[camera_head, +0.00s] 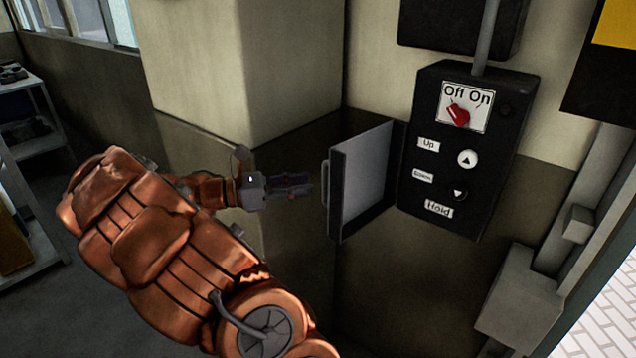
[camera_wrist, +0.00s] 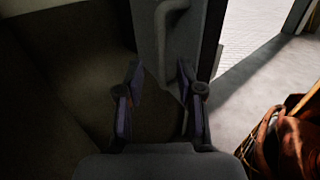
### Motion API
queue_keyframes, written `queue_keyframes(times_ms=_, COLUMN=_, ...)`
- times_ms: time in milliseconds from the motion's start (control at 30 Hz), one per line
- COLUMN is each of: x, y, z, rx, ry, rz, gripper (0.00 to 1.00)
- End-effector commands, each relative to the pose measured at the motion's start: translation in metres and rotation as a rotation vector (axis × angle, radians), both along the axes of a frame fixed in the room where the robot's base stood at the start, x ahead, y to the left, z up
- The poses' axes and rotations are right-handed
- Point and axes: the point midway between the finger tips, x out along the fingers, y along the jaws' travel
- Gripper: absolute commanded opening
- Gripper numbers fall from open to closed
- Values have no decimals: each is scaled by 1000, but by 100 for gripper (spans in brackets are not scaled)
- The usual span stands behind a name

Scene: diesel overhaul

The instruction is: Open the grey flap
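The grey flap (camera_head: 362,180) stands swung out on the left side of a black control box (camera_head: 465,150), its light inner face showing. Its handle (camera_head: 325,184) is on the outer left edge. My gripper (camera_head: 300,187) is just left of the handle, with a small gap to it in the head view. In the wrist view the fingers (camera_wrist: 159,68) are spread apart with nothing held. The flap's handle (camera_wrist: 172,18) and dark outer side show ahead of the fingers there. I cannot tell the exact distance from fingertips to flap.
The box carries a red Off/On switch (camera_head: 458,115) and two round buttons (camera_head: 467,158). A wall pillar (camera_head: 235,70) stands behind my arm. A shelf (camera_head: 30,150) is at the far left. Grey fittings (camera_head: 525,300) and a bright opening lie at the right.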

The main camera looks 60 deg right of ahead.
Motion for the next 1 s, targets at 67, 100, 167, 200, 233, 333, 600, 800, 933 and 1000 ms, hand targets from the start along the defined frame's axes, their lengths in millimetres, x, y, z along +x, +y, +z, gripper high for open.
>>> queue_keyframes(times_ms=67, x=14, y=10, z=-2, rx=3, ry=-1, rz=6, gripper=37)
queue_keyframes(times_ms=100, x=19, y=15, z=-2, rx=4, ry=1, rz=3, gripper=37)
queue_keyframes(times_ms=167, x=27, y=22, z=-2, rx=2, ry=2, rz=2, gripper=37)
queue_keyframes(times_ms=200, x=31, y=26, z=-2, rx=3, ry=1, rz=3, gripper=37)
queue_keyframes(times_ms=233, x=35, y=29, z=-2, rx=4, ry=0, rz=4, gripper=37)
queue_keyframes(times_ms=333, x=43, y=36, z=-2, rx=3, ry=1, rz=3, gripper=37)
queue_keyframes(times_ms=600, x=49, y=44, z=-1, rx=3, ry=3, rz=-2, gripper=37)
queue_keyframes(times_ms=800, x=49, y=43, z=-1, rx=2, ry=2, rz=-1, gripper=37)
queue_keyframes(times_ms=933, x=50, y=43, z=-1, rx=2, ry=2, rz=-1, gripper=37)
queue_keyframes(times_ms=1000, x=50, y=43, z=-1, rx=2, ry=2, rz=-1, gripper=37)
